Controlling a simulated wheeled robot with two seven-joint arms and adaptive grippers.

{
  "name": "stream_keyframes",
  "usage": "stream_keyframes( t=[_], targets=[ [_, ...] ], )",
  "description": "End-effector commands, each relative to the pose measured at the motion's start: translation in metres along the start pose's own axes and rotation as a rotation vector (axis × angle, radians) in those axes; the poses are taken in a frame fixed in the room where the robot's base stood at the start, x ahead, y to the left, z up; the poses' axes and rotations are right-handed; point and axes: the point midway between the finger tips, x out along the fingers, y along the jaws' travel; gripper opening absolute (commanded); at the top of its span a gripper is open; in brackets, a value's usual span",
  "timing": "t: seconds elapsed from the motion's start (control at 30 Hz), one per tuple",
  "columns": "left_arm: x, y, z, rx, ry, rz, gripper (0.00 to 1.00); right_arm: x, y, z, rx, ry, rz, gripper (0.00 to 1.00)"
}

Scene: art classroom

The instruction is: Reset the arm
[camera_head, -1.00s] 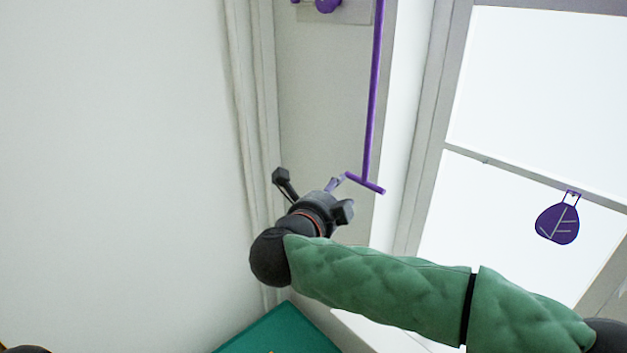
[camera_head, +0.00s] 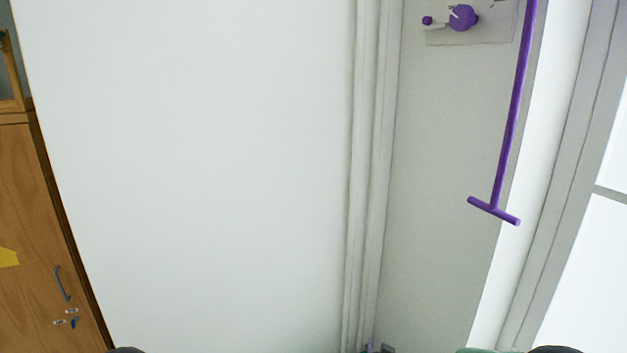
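My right arm shows only as a sliver of green sleeve (camera_head: 480,350) and a dark joint (camera_head: 555,349) at the bottom edge. A small dark part, which looks like the tip of my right gripper (camera_head: 378,348), just enters at the bottom edge. The rest of it is cut off, so I cannot tell whether it is open or shut. My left gripper is not in view; a dark rounded part of mine shows at the bottom left.
A purple T-shaped bar (camera_head: 512,110) hangs by the window frame (camera_head: 565,190). A purple knob (camera_head: 463,18) sits on a wall plate. A wooden cabinet (camera_head: 30,220) stands at the left. The white wall (camera_head: 200,180) between is bare.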

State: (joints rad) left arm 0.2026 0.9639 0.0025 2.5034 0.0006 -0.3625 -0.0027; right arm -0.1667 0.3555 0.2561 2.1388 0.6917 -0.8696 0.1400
Motion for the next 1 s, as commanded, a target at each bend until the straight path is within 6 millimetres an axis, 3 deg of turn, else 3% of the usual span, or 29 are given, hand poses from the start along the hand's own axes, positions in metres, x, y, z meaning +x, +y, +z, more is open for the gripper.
stream_keyframes(
  t=[0.03, 0.3, 0.47, 0.6, 0.8, 1.0],
  targets=[
    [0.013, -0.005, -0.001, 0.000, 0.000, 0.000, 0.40, 0.012, 0.028, 0.029, -0.045, -0.058, 0.022, 0.49],
    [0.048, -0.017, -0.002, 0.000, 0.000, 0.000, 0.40, 0.027, 0.147, 0.159, -0.262, -0.396, 0.090, 0.49],
    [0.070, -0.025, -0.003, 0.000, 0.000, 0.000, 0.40, 0.012, 0.220, 0.233, -0.364, -0.621, 0.121, 0.49],
    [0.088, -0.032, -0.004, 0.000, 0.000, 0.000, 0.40, -0.015, 0.281, 0.292, -0.435, -0.827, 0.137, 0.49],
    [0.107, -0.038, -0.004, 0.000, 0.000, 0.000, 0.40, -0.060, 0.340, 0.350, -0.498, -1.067, 0.133, 0.49],
    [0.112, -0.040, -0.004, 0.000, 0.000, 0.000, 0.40, -0.082, 0.359, 0.368, -0.519, -1.163, 0.123, 0.49]
  ],
)
